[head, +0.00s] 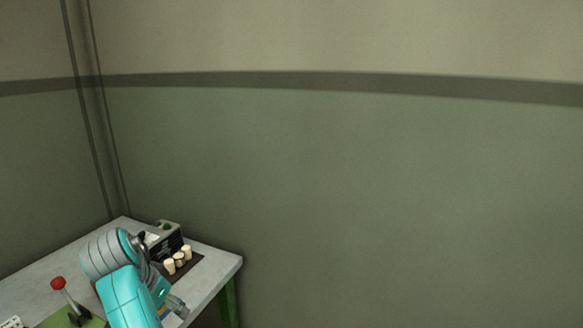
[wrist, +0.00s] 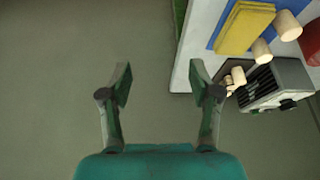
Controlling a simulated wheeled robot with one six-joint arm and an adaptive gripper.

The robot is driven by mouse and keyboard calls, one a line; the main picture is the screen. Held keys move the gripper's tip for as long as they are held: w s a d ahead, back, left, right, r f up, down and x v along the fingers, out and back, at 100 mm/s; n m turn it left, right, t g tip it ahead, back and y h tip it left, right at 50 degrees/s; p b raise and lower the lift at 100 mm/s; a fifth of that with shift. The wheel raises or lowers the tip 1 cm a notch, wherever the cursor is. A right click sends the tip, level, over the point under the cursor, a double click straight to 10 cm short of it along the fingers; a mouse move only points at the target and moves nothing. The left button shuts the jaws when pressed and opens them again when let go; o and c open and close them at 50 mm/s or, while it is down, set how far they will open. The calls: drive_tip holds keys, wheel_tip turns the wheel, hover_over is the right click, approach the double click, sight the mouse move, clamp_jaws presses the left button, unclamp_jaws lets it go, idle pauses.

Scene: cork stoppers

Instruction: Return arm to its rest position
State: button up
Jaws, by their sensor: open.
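My gripper (wrist: 161,85) is open and empty in the wrist view, with its two fingers spread apart over bare floor beside the table. In the head view my teal arm reaches over the table (head: 50,272), and my gripper (head: 177,306) is small near the table's front right side, partly hidden by the arm. Pale cork stoppers (head: 180,259) stand in a short row on a dark patch. Several corks (wrist: 288,25) also show at the upper right of the wrist view, apart from the fingers.
A grey box with a dark slatted face (head: 164,238) stands behind the corks; it also shows in the wrist view (wrist: 275,84). A red-knobbed lever (head: 59,284) stands at left. A yellow block (wrist: 244,28) lies on blue. Walls close in behind the table.

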drive_tip(key=s+d+f+n+t+y, duration=0.1)
drive_tip(key=d+f, duration=0.7)
drive_tip(key=f, duration=0.4)
drive_tip(key=s+d+f+n+t, duration=0.1)
drive_tip(key=d+f, duration=0.7)
drive_tip(key=f, duration=0.4)
drive_tip(key=s+d+f+n+t+y, duration=0.1)
drive_tip(key=s+d+f+t+y, duration=0.1)
drive_tip(key=s+d+f, duration=1.1)
drive_tip(key=s+d+r+n+t, duration=0.1)
drive_tip(key=s+d+r+t, duration=0.15)
drive_tip(key=s+d, duration=0.5)
drive_tip(key=s+d+r+t, duration=0.1)
drive_tip(key=s+d+r, duration=0.3)
drive_tip(key=s, duration=0.6)
drive_tip(key=s+d+r+t, duration=0.1)
drive_tip(key=s+d+r, duration=0.1)
drive_tip(key=s+r, duration=0.6)
drive_tip(key=s+d+r+t+h, duration=0.1)
drive_tip(key=s+d+r+t, duration=0.1)
drive_tip(key=s+r, duration=0.6)
drive_tip(key=shift+d+r+h, duration=0.3)
drive_tip(key=shift+d+r, duration=0.5)
